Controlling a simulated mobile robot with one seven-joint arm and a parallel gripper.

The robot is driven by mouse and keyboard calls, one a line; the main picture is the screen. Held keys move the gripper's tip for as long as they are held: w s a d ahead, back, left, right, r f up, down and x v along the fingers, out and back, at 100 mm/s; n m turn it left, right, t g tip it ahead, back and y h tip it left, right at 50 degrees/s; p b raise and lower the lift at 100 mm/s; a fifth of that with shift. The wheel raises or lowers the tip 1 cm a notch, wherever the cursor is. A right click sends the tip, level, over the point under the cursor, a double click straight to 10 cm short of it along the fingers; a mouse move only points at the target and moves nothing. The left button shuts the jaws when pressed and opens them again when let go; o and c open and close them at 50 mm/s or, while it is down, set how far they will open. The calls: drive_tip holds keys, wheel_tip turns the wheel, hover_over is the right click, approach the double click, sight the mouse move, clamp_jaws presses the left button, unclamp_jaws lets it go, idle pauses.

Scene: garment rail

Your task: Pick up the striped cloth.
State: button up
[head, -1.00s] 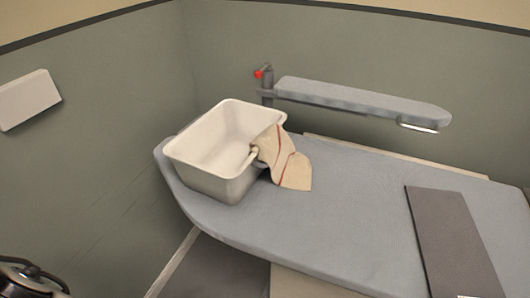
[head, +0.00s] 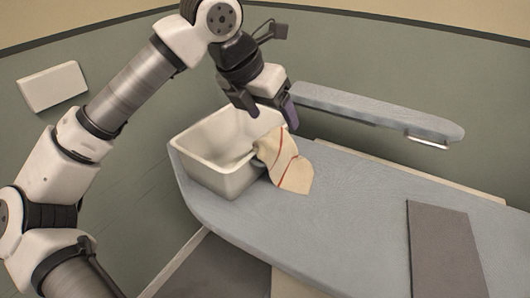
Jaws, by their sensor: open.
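The striped cloth (head: 291,171) is cream with thin red-brown stripes. It hangs over the right side of a white basin (head: 213,178), and its lower end lies on the grey ironing board. My gripper (head: 270,108) is open and empty above the basin's back right part, just above and behind the cloth's upper end. Its fingers point down and stay apart from the cloth as far as I can tell. The part of the cloth inside the basin is mostly hidden by the basin's wall.
The basin stands on the left end of the ironing board (head: 350,230). A narrow sleeve board (head: 375,108) rises behind, close to my gripper's right. A dark grey flat panel (head: 442,250) lies at the right. The board's middle is clear. A white box (head: 53,87) is on the left wall.

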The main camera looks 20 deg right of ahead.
drive_tip(key=w+f+b, duration=0.1)
drive_tip(key=f, duration=0.2)
drive_tip(key=w+f+y+b, duration=0.1)
drive_tip(key=f+b, duration=0.1)
drive_tip(key=f, duration=0.1)
drive_tip(key=w+f+n+y+b, duration=0.1)
drive_tip(key=w+f, duration=0.1)
drive_tip(key=f, duration=0.2)
drive_tip(key=shift+a+b, duration=0.3)
drive_tip(key=shift+w+d+f+b, duration=0.25)
drive_tip(key=shift+f+b, duration=0.2)
drive_tip(key=shift+f, duration=0.15)
drive_tip(key=shift+f, duration=0.1)
drive_tip(key=shift+b+x, duration=1.3)
drive_tip(key=shift+x, duration=0.1)
drive_tip(key=shift+c, duration=0.5)
